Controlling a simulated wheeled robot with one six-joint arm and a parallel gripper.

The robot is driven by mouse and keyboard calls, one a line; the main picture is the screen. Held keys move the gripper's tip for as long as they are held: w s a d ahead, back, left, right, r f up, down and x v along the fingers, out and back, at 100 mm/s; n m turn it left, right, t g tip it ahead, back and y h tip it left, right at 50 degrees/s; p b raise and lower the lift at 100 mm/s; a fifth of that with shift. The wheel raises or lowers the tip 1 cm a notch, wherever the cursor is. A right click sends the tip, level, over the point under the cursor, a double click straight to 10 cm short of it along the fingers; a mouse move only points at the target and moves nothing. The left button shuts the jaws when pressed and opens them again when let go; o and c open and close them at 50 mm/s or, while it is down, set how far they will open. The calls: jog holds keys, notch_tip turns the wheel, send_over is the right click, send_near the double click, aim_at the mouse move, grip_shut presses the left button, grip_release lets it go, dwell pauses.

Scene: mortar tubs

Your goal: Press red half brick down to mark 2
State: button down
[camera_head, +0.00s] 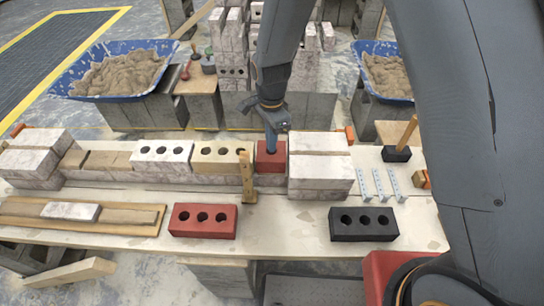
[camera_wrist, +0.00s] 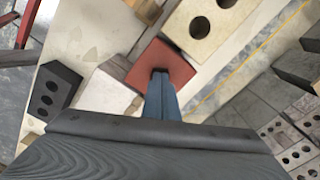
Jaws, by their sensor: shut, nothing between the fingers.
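The red half brick (camera_head: 271,158) sits in the row of bricks on the bench in the head view, between a yellowish holed brick (camera_head: 221,155) and a stack of pale bricks (camera_head: 319,170). It also shows in the wrist view (camera_wrist: 177,64). My gripper (camera_head: 271,150) is shut and empty, pointing down with its fingertips at the top of the red half brick, over its hole. In the wrist view my fingers (camera_wrist: 159,78) cover part of the brick's top. A wooden upright (camera_head: 246,177) stands just left and in front of the brick; I cannot read any marks on it.
A full red brick (camera_head: 203,220) and a black brick (camera_head: 363,224) lie at the front of the bench. A wooden-handled black tool (camera_head: 398,151) and several metal strips (camera_head: 379,184) are at right. Blue mortar tubs (camera_head: 116,70) stand behind.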

jog(key=shift+f, duration=0.7)
dwell(1.9)
jog(key=shift+r, duration=0.15)
jog(key=shift+r+p, duration=1.9)
jog(key=shift+r, duration=0.55)
jog(key=shift+d, duration=0.1)
jog(key=s+d+r+n+b, duration=0.1)
jog(key=d+r+n, duration=0.1)
jog(key=d+r, duration=0.3)
jog(key=s+d+r+n, duration=0.2)
jog(key=d+r+n, duration=0.1)
jog(key=d, duration=0.4)
jog(key=s+d+r+n, duration=0.2)
jog(key=s+d+n, duration=0.1)
jog(key=s+d, duration=0.2)
jog(key=s+d+r+n+t+b, duration=0.1)
jog(key=s+d+r+n, duration=0.2)
jog(key=s+d, duration=0.2)
jog(key=shift+s+d+r+b, duration=0.25)
jog(key=shift+d+r+b, duration=0.05)
jog(key=shift+d, duration=0.9)
